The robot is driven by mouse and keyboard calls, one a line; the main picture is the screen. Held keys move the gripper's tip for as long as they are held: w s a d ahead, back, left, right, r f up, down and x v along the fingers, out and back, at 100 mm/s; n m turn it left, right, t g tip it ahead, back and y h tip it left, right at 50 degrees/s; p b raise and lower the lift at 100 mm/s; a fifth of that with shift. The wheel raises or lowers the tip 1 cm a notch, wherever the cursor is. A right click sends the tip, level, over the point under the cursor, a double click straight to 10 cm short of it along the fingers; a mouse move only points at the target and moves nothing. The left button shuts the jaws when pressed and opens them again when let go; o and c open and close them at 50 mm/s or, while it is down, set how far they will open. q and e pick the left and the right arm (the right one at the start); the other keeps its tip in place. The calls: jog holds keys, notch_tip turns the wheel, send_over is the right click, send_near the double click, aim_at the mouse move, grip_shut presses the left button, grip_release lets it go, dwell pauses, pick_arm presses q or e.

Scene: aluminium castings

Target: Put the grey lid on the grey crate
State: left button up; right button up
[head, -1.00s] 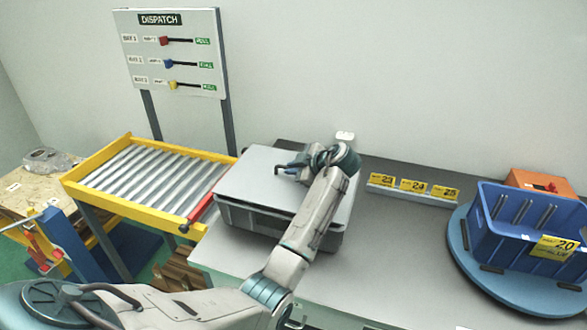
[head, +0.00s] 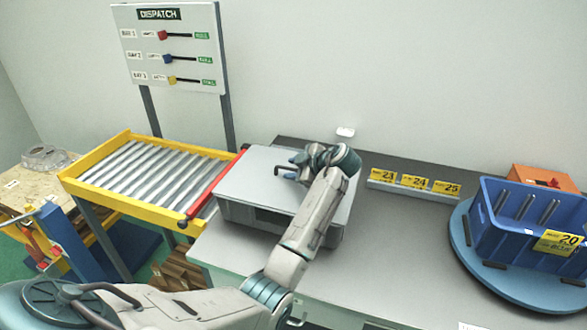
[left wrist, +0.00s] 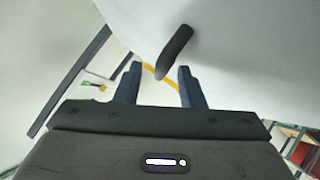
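The grey lid (head: 258,168) lies flat on top of the grey crate (head: 240,214), covering its top; no gap shows along the front and left sides. The crate stands at the left end of the grey table. My left gripper (head: 292,172) is over the lid beside its dark handle (head: 281,170). In the left wrist view the two fingers (left wrist: 159,72) are apart, and the handle (left wrist: 176,48) stands at and beyond their tips, with gaps to either side. My arm hides the right part of lid and crate. My right gripper is not in view.
A yellow roller conveyor (head: 100,200) with a red bar (head: 214,186) adjoins the crate's left. Number tags (head: 414,182) stand behind on the table (head: 385,250). A blue bin (head: 525,225) sits on a round blue turntable (head: 462,245) at right. The table's middle is clear.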

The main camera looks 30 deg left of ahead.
pick_arm(q)
jog(key=shift+d+r, duration=0.1)
jog(key=shift+d, duration=0.25)
jog(key=b+v, duration=0.3)
jog(key=v, duration=0.6)
jog(key=shift+s+d+r+b, duration=0.15)
jog(key=shift+d+r+b, duration=0.15)
jog(key=shift+d+r, duration=0.1)
